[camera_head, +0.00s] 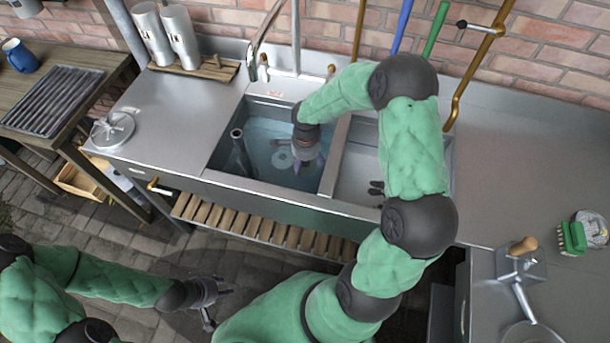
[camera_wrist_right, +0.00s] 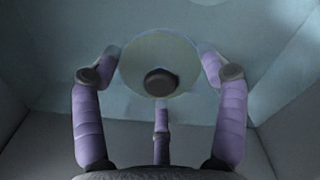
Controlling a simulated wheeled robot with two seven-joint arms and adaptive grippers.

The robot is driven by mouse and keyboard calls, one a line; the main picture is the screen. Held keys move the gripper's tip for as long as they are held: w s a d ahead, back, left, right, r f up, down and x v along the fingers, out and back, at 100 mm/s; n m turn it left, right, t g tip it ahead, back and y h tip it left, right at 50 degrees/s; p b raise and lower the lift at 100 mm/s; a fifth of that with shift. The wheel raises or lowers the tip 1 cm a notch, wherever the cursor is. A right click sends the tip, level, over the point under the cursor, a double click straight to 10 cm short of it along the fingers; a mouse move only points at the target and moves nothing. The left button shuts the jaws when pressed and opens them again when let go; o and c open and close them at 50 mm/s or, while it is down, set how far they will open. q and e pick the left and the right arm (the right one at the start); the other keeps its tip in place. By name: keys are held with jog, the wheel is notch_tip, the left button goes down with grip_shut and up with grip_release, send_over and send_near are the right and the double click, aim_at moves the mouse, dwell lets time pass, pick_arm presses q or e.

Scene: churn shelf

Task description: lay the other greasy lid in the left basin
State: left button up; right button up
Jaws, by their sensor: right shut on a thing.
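A round metal lid with a raised knob (camera_head: 112,130) lies on the steel counter left of the sink. The left basin (camera_head: 222,150) holds bluish water. My right gripper (camera_head: 308,166) reaches down into it. In the right wrist view a pale round lid with a dark knob (camera_wrist_right: 160,52) sits between the fingers of my right gripper (camera_wrist_right: 160,75), which are shut on its rim. A pale round shape (camera_head: 282,160) shows in the water beside this gripper; I cannot tell if it is the same lid. My left gripper (camera_head: 222,292) hangs over the paving, low in front of the sink; its jaws are too small to judge.
A dark upright pipe (camera_head: 240,152) stands in the left basin. The right basin (camera_head: 352,178) holds small dark items. Two metal canisters (camera_head: 180,38) stand on a wooden rack behind. A green brush (camera_head: 572,238) lies on the right counter. The slatted shelf (camera_head: 270,228) below looks empty.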

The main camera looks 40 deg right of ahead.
aim_at(306, 172)
jog(key=shift+f+b, duration=0.9)
jog(key=shift+f, duration=1.9)
jog(key=shift+f, duration=0.15)
jog(key=o, duration=1.2)
jog(key=shift+c, duration=0.2)
jog(key=shift+r, duration=0.25)
notch_tip(306, 172, up, 12)
jog(key=p, duration=0.4)
jog(key=shift+f+p, duration=0.1)
jog(key=shift+p, duration=0.2)
